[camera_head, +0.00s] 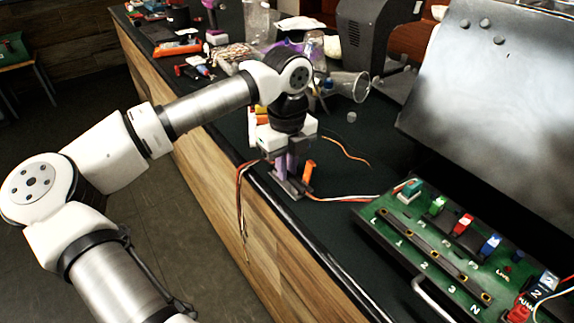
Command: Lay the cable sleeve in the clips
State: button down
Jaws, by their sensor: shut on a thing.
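My gripper (290,178) points down near the counter's front edge, shut on what looks like the cable sleeve; the sleeve itself is mostly hidden between the jaws. Red, white and yellow wires (240,200) come out on the left and hang over the counter edge. On the right, white and orange wires (345,198) run along the counter to the green board (372,222). A small upright orange piece (309,171) stands just right of the jaws. A grey metal piece (289,188) shows at the jaws' lower end. I cannot tell which parts are the clips.
The green board carries coloured switches, such as a red one (463,224), a dark slotted strip (430,252) and a front handle (432,298). A large metal panel (490,100) rises behind it. A clear beaker (350,84) and clutter fill the back. An orange wire (345,150) lies loose.

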jog(key=c, duration=1.4)
grip_release()
jog(key=shift+o, duration=0.2)
jog(key=shift+r, duration=0.15)
notch_tip(320, 180, up, 14)
jog(key=b, duration=0.1)
jog(key=shift+f+b, duration=0.2)
jog(key=shift+b, duration=0.1)
